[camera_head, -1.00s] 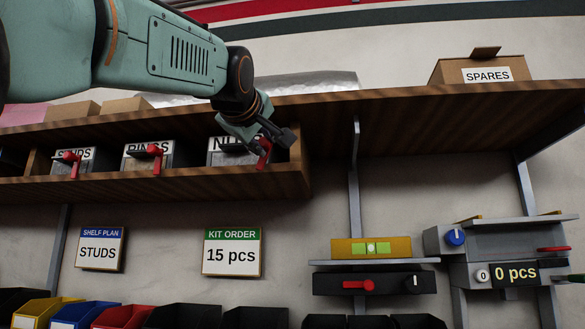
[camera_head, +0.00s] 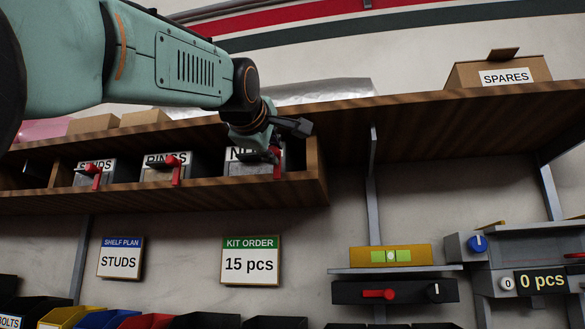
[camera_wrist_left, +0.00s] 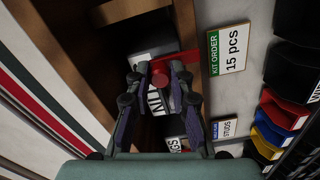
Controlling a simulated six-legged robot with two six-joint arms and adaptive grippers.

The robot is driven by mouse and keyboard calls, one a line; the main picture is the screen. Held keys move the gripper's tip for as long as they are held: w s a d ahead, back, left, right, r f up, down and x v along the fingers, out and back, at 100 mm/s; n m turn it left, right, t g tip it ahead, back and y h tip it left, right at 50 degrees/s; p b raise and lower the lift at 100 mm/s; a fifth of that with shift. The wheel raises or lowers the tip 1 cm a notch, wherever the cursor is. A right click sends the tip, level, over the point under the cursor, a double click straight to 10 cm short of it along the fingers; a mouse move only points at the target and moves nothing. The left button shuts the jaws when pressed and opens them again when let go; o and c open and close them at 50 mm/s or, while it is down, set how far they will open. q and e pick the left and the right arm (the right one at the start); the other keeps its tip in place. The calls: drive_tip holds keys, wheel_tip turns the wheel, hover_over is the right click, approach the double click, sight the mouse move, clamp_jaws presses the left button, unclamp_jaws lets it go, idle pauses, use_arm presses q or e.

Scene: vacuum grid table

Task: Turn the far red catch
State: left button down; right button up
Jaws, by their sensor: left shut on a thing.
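Three bins with red catches sit in the wooden shelf: STUDS with its catch (camera_head: 93,175), RINGS with its catch (camera_head: 174,168), and the NUTS bin with its catch (camera_head: 277,162) at the right end. My left gripper (camera_head: 270,150) is at the NUTS bin, shut on that catch, and hides part of its label. In the left wrist view the red catch (camera_wrist_left: 161,78) lies between the fingertips, in front of the bin's grey face. In the head view this catch hangs about upright. My right gripper is not in view.
The shelf's wooden end wall (camera_head: 316,170) stands close right of the gripper. A SPARES box (camera_head: 500,70) is on top. Below are the SHELF PLAN sign (camera_head: 120,258), the KIT ORDER sign (camera_head: 250,261) and a black unit with a red handle (camera_head: 379,294).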

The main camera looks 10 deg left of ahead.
use_arm(q)
drive_tip(key=shift+s+r, duration=0.1)
drive_tip(key=shift+r, duration=0.1)
drive_tip(key=c, duration=1.6)
unclamp_jaws()
drive_tip(key=o, duration=0.4)
drive_tip(key=shift+s+a+f, duration=0.1)
drive_tip(key=shift+s+a, duration=0.05)
drive_tip(key=shift+a, duration=0.05)
drive_tip(key=shift+o, duration=0.2)
drive_tip(key=shift+w+d+f, duration=0.1)
drive_tip(key=shift+w+d, duration=0.05)
drive_tip(key=shift+w, duration=0.05)
drive_tip(key=shift+m, duration=0.3)
